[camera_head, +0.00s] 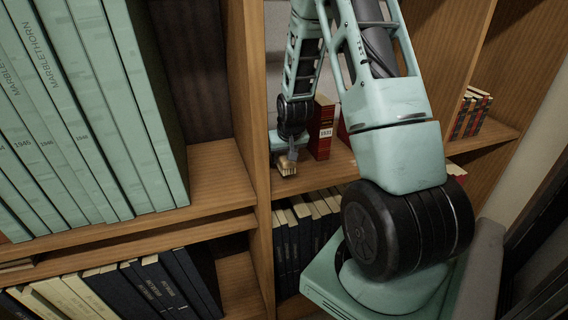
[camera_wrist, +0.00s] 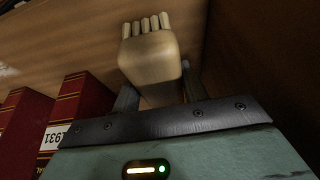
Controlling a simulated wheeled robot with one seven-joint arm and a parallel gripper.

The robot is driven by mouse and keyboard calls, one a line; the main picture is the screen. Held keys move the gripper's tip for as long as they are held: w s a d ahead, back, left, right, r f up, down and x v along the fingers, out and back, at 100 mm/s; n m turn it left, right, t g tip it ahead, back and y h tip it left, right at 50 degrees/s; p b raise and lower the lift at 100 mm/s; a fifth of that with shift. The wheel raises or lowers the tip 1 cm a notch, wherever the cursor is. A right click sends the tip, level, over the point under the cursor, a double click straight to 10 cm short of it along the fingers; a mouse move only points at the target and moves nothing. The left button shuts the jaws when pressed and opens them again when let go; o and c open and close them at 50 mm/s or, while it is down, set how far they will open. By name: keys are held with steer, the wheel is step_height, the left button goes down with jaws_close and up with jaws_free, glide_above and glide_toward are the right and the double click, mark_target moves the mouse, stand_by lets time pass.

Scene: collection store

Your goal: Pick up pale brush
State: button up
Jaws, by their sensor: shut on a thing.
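The pale brush (camera_wrist: 150,58) has a cream, block-like body with several short pale bristle tufts at its far end in the wrist view. My gripper (camera_wrist: 155,97) is shut on it, one finger on each side of its near part. In the head view the brush (camera_head: 286,166) is small, at the front of a wooden shelf, beneath my gripper (camera_head: 291,156). I cannot tell whether the brush touches the shelf board. Its near end is partly hidden by the gripper body.
Red books (camera_head: 321,128) stand on the same shelf, close to the right of my gripper. A vertical wooden divider (camera_head: 254,120) is close on the left, with tall green volumes (camera_head: 75,110) beyond it. Dark books (camera_head: 300,228) fill the shelf below.

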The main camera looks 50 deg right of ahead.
mark_target(294, 169)
steer(key=s+a+b, duration=0.1)
steer(key=s, duration=0.1)
steer(key=s+a+b, duration=0.1)
steer(key=s+a, duration=0.1)
steer(key=s, duration=0.1)
steer(key=s+a+b, duration=0.1)
steer(key=s, duration=0.1)
steer(key=shift+s+a+r, duration=0.2)
steer(key=shift+a+r, duration=0.05)
steer(key=shift+r, duration=0.1)
steer(key=s+a+b, duration=0.5)
steer(key=s+b, duration=0.3)
steer(key=b, duration=0.7)
steer(key=shift+r+b, duration=0.2)
steer(key=shift+b, duration=0.1)
